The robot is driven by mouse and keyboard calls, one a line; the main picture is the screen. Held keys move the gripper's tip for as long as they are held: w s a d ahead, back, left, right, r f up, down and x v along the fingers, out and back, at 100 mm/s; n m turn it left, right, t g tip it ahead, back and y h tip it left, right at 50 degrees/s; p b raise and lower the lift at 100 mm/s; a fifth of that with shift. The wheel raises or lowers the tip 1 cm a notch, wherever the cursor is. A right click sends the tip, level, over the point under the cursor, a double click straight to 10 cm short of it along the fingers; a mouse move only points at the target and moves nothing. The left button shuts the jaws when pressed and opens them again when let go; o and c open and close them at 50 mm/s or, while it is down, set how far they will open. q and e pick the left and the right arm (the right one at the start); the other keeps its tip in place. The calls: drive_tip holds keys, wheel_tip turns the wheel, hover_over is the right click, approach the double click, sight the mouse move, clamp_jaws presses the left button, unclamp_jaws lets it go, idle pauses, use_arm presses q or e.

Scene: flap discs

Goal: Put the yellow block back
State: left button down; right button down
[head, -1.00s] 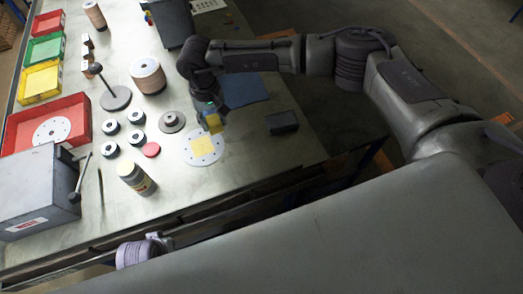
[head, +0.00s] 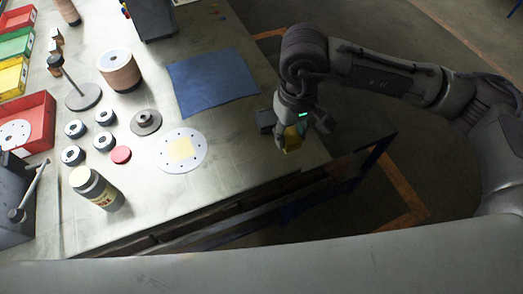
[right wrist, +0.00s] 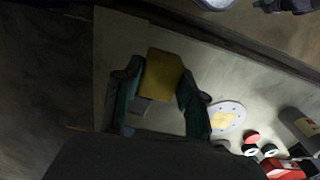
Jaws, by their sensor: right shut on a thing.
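My right gripper (head: 293,132) is shut on the yellow block (head: 291,139) near the right edge of the bench in the head view. In the right wrist view the block (right wrist: 163,75) sits between the two fingers of the gripper (right wrist: 160,88). A white round disc (head: 165,159) with holes around its rim lies flat on the bench, left of the gripper. A yellow square patch (head: 181,150) shows at its middle. The disc also shows in the right wrist view (right wrist: 232,107), right of the gripper. My left gripper is not in view.
A dark block (head: 265,120) is beside the gripper, partly hidden. A blue mat (head: 212,83) lies behind. Left of the disc are a red disc (head: 121,155), several dark rings, a flanged part (head: 146,122) and a bottle (head: 97,189). The bench front right of the disc is clear.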

drive_tip(key=shift+f, duration=0.1)
drive_tip(key=p, duration=0.4)
hover_over(247, 152)
wheel_tip(247, 152, down, 7)
drive_tip(key=shift+r, duration=0.15)
wheel_tip(247, 152, down, 3)
drive_tip(key=shift+p, duration=1.05)
drive_tip(key=shift+f, duration=0.5)
drive_tip(key=shift+f+b, duration=0.25)
drive_tip(key=shift+b, duration=0.05)
drive_tip(key=c, duration=0.7)
unclamp_jaws()
drive_tip(key=shift+r, duration=0.1)
